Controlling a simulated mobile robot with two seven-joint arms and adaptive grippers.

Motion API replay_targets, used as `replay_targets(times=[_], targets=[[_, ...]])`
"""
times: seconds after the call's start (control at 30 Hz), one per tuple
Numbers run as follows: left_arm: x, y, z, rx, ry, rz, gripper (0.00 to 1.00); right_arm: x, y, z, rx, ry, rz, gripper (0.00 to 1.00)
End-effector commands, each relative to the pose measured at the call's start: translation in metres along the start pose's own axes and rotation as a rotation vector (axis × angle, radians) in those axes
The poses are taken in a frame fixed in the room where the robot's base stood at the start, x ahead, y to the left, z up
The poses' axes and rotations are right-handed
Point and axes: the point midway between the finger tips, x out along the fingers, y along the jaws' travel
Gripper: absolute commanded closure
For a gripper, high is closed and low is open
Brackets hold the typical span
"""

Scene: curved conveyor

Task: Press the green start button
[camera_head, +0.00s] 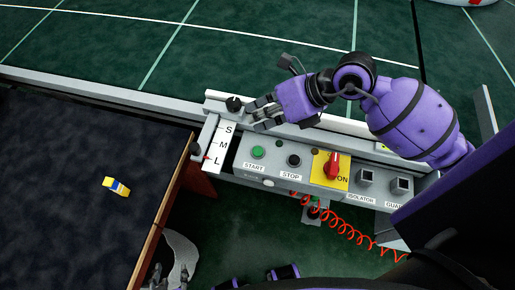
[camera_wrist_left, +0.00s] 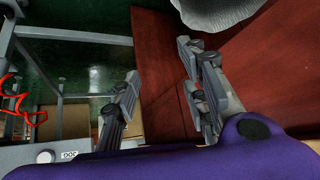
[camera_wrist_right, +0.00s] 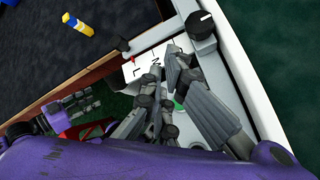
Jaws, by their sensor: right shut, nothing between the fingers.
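The green start button (camera_head: 258,152) is on the grey control panel (camera_head: 249,173), above the START label. In the right wrist view a bit of green (camera_wrist_right: 179,106) shows behind my right fingers, which hide much of the panel there. My right gripper (camera_head: 262,112) is shut and empty above the panel's back edge, behind the start button and apart from it in the head view. It also fills the middle of the right wrist view (camera_wrist_right: 165,78). My left gripper (camera_head: 165,280) is at the bottom edge of the head view; the left wrist view shows its fingers (camera_wrist_left: 162,88) apart and empty.
Beside the start button are a black stop button (camera_head: 294,160) and a red switch (camera_head: 332,166) on a yellow plate. An S-M-L selector plate (camera_head: 222,145) and black knob (camera_head: 234,104) are to the left. A yellow-and-blue item (camera_head: 116,187) lies on the dark belt (camera_head: 70,200).

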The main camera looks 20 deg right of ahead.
Motion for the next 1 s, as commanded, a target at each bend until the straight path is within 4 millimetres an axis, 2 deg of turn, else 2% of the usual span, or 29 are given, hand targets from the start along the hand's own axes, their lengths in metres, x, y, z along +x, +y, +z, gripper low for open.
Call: replay_targets(times=[0.27, 0.6, 0.8, 1.0], targets=[[0.001, 0.000, 0.015, 0.001, -0.021, -0.001, 0.60, 0.007, -0.004, -0.006, 0.003, 0.002, 0.003, 1.00], [0.021, 0.002, 0.047, 0.012, -0.060, 0.003, 0.60, 0.038, -0.026, -0.030, 0.006, 0.005, 0.005, 1.00], [0.035, 0.004, 0.045, 0.016, -0.043, 0.006, 0.60, 0.056, -0.039, -0.042, 0.004, 0.003, 0.004, 1.00], [0.039, 0.006, 0.047, 0.017, -0.044, 0.009, 0.60, 0.062, -0.044, -0.045, 0.002, 0.000, 0.003, 1.00]])
